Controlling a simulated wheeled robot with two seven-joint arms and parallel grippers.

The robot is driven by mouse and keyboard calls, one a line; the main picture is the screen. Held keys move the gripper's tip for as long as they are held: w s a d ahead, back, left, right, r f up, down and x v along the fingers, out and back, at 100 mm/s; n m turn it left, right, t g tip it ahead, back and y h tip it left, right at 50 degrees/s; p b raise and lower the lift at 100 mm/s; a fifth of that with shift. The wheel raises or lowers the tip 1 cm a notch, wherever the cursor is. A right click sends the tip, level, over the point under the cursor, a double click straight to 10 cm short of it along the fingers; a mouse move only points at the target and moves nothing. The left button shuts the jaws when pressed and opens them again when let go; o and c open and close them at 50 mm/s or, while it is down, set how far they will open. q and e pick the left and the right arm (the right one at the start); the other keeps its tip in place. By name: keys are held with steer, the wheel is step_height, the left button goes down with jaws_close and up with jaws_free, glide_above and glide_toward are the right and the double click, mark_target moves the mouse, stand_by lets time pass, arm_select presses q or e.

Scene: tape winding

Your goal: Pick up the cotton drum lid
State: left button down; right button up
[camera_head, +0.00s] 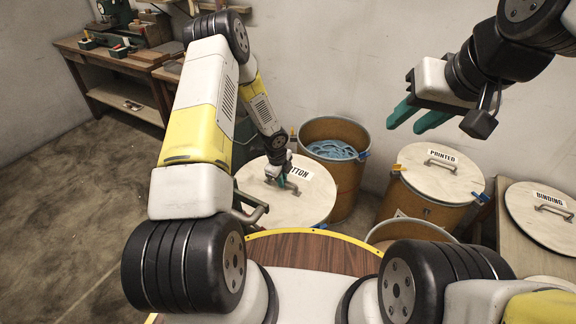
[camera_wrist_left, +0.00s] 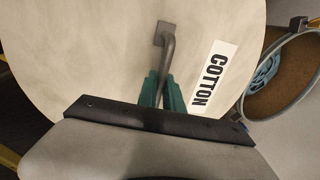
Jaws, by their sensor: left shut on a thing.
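The cotton drum lid (camera_head: 308,203) is a round, pale disc with a metal handle and a label, partly covered by my left gripper in the head view. In the left wrist view the lid (camera_wrist_left: 110,50) fills much of the picture, with its "COTTON" label (camera_wrist_left: 212,78) to the right of the handle (camera_wrist_left: 167,52). My left gripper (camera_head: 283,183) has its green fingers (camera_wrist_left: 163,92) shut on the handle. Whether the lid is raised off its drum I cannot tell. My right gripper (camera_head: 412,118) hangs in the air at upper right, its green fingers apart and empty.
An open brown drum (camera_head: 345,185) with blue material inside stands right beside the cotton lid. A drum with a "PRINTED" lid (camera_head: 440,175) and a "BINDING" lid (camera_head: 545,215) are further right. A wooden workbench (camera_head: 120,60) stands at the back left; floor at left is clear.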

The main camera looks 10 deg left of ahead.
arm_select(q)
steer(key=shift+r, duration=0.15)
step_height(320, 180, up, 18)
steer(key=shift+d, duration=0.15)
